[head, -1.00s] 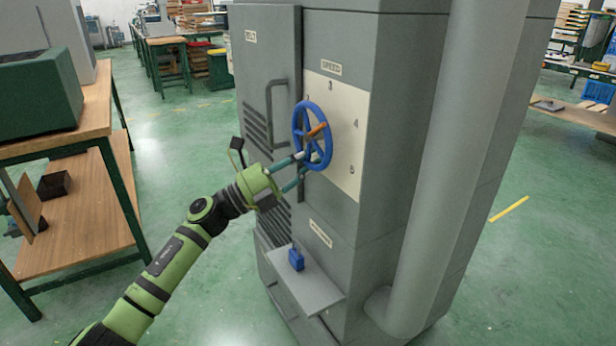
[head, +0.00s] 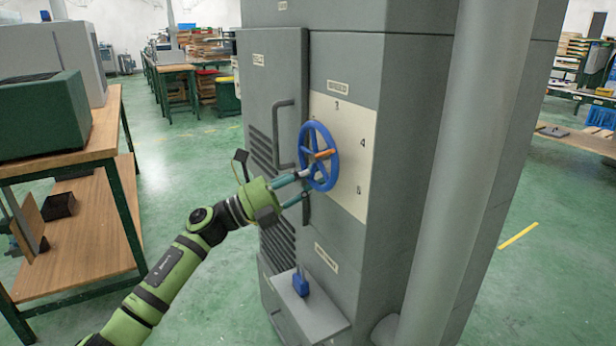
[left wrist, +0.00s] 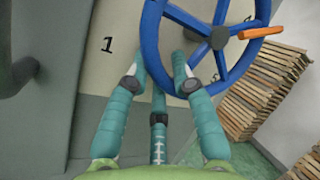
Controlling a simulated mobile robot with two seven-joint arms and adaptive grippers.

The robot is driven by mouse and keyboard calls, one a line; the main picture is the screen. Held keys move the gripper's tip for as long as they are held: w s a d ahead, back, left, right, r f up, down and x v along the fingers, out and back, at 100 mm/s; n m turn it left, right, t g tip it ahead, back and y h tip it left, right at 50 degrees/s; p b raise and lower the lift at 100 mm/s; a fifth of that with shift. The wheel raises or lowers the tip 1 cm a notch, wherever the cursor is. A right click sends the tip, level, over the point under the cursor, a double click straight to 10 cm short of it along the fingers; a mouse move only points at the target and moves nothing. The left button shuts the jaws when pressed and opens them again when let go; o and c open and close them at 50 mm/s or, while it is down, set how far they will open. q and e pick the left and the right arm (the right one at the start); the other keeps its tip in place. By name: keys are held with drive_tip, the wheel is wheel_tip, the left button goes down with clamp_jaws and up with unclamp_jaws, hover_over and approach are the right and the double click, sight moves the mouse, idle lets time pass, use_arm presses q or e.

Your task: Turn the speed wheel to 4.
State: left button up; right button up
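The blue speed wheel (head: 334,148) stands out from a cream number plate (head: 351,180) on a grey cabinet. Its orange handle (head: 325,154) points right and slightly up, roughly toward the 4 (head: 363,142); I cannot tell whether it lines up exactly. The 3 and 5 also show on the plate. My left gripper (head: 304,185) is at the wheel's lower-left rim. In the left wrist view its fingers (left wrist: 160,78) lie either side of the rim and seem to touch it. There the orange handle (left wrist: 262,32) is at right and the 1 (left wrist: 107,44) at upper left.
A cabinet door handle (head: 283,134) stands just left of the wheel. A small ledge with a blue object (head: 301,283) juts out below. A thick grey pipe (head: 468,170) rises right of the plate. A wooden workbench (head: 95,140) stands at left, with open green floor between.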

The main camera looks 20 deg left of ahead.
use_arm(q)
drive_tip(key=shift+o, duration=0.5)
drive_tip(key=shift+a+f, duration=0.1)
drive_tip(key=v, duration=1.1)
drive_tip(key=shift+s+a, duration=0.25)
drive_tip(key=shift+f, duration=0.2)
